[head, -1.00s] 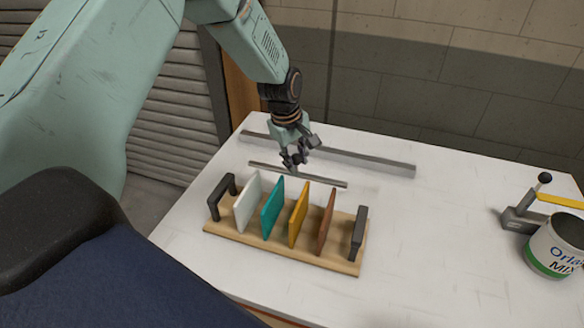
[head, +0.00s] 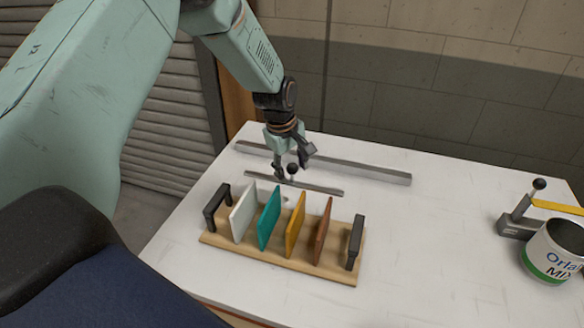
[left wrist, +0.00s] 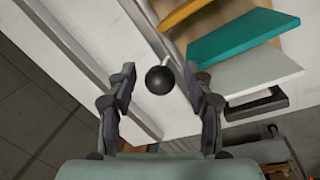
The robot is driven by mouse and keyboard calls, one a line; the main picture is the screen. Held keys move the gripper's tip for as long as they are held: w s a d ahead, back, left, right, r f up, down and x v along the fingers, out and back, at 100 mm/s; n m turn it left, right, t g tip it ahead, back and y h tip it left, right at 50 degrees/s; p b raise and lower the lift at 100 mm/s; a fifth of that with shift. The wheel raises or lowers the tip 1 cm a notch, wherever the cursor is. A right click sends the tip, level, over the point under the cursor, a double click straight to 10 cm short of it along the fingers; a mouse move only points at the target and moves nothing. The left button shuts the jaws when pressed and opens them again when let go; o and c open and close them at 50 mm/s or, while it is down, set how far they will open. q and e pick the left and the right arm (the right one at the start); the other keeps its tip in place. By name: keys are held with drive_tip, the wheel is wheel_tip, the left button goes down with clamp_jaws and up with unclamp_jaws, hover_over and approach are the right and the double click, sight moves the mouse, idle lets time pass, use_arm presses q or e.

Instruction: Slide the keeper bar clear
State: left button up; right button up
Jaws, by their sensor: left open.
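The keeper bar (head: 320,189) is a thin grey bar lying on the white table just behind the rack. A black ball knob (head: 292,169) stands on a short stem at the bar. The wooden rack (head: 222,240) holds upright white, teal, yellow and brown panels between two dark end handles. My left gripper (head: 292,162) is open over the bar, its fingers either side of the knob. In the left wrist view the black knob (left wrist: 160,79) shows between the two spread fingers, with no visible grip on it. My right gripper is not in view.
A longer grey rail (head: 350,170) lies behind the bar. At the right stand a lever device (head: 520,224) with a black knob and yellow arm, and an open paint can (head: 558,252). The table between rack and can is clear.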

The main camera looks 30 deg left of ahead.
use_arm(q)
wheel_tip(320, 180, up, 12)
drive_tip(key=s, duration=0.2)
drive_tip(key=shift+a+f, duration=0.25)
drive_tip(key=shift+a, duration=0.15)
